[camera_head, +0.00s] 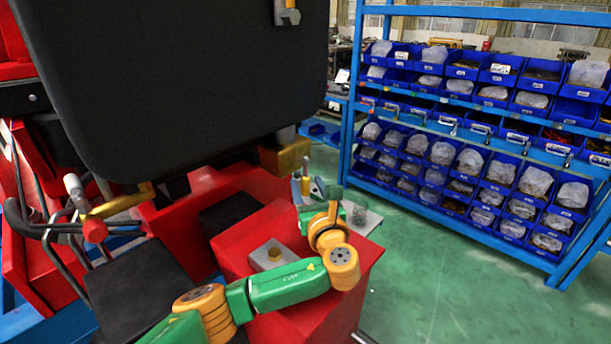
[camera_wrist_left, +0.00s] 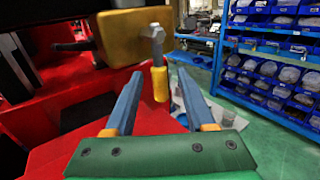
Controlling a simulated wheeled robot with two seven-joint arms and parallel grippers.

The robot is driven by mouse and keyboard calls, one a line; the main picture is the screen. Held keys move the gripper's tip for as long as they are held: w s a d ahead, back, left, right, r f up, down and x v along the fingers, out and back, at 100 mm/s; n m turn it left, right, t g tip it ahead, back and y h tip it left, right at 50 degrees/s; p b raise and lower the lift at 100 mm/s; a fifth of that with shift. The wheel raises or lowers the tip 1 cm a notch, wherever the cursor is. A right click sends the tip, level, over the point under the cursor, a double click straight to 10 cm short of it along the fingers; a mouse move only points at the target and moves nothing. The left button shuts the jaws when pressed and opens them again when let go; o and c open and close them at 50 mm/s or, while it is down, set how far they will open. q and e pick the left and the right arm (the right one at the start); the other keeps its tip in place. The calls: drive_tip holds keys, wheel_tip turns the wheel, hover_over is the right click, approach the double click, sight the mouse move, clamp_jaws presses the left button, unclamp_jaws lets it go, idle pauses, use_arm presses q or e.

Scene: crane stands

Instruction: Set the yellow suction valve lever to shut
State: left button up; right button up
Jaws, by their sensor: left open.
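The yellow suction valve lever (camera_wrist_left: 159,84) hangs nearly straight down from a grey metal pivot (camera_wrist_left: 153,34) in front of a yellow block (camera_wrist_left: 126,36). In the head view the lever grip (camera_head: 305,186) is small, beside the red housing. My left gripper (camera_wrist_left: 159,76) is open, its two blue-grey fingers one on each side of the lever in the picture. Gaps show on both sides; how far the fingers reach in depth is unclear. In the head view the left gripper (camera_head: 307,187) is at the lever, partly hidden by its own wrist. My right gripper is out of view.
A red box (camera_head: 240,240) lies under my left arm. Pipes and a yellow bar (camera_head: 118,203) stand left. A blue bin rack (camera_head: 470,130) stands right; green floor is clear between.

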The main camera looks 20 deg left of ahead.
use_arm(q)
drive_tip(key=shift+w+a+f, duration=0.25)
drive_tip(key=shift+w+a, duration=0.4)
drive_tip(key=shift+w, duration=0.15)
drive_tip(key=shift+w+a+f, duration=0.15)
drive_tip(key=shift+w+f, duration=0.05)
drive_tip(key=shift+w, duration=0.05)
drive_tip(key=shift+s+r, duration=0.15)
drive_tip(key=shift+s, duration=0.05)
clamp_jaws()
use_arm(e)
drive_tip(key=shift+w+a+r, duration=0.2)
